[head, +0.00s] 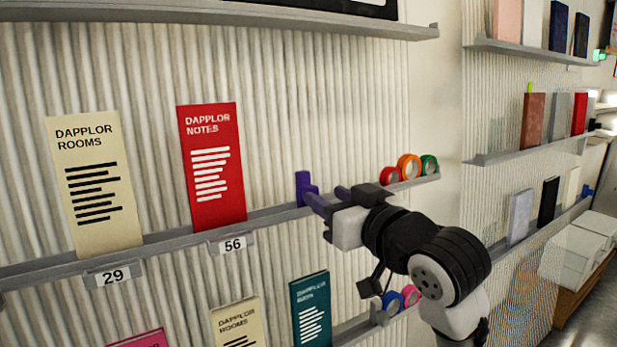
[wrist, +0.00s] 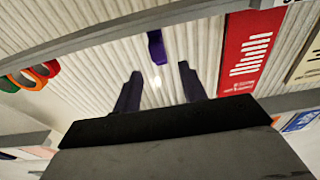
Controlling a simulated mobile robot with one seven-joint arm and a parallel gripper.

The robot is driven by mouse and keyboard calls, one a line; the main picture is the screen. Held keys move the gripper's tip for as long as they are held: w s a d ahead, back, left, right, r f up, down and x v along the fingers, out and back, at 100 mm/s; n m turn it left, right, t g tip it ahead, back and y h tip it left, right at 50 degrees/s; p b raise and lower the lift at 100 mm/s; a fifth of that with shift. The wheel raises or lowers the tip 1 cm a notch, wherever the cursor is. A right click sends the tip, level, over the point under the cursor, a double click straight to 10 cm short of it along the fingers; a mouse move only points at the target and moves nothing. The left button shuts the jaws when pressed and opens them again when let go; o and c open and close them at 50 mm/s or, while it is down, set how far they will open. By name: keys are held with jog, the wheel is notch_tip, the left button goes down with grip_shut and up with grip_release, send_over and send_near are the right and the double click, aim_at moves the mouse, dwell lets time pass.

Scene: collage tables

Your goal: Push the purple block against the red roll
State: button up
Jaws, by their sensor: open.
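The purple block (head: 305,187) stands on the middle shelf ledge, just right of the red "Dapplor Notes" booklet. It also shows in the wrist view (wrist: 156,47), beyond and between my fingertips. The red roll (head: 389,176) stands farther right on the same ledge, with a clear gap between it and the block. My gripper (head: 327,197) is open at the ledge; its fingers also show in the wrist view (wrist: 160,72). One finger overlaps the block's lower right in the head view; I cannot tell whether they touch.
An orange roll (head: 408,166) and a green roll (head: 429,165) stand right of the red roll. The red booklet (head: 212,165) and a cream booklet (head: 94,184) lean left of the block. A lower ledge holds booklets and a blue roll (head: 391,300).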

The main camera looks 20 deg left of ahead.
aim_at(315, 189)
jog(key=p+x, duration=0.2)
jog(key=x, duration=0.6)
jog(key=shift+w, duration=0.1)
grip_shut()
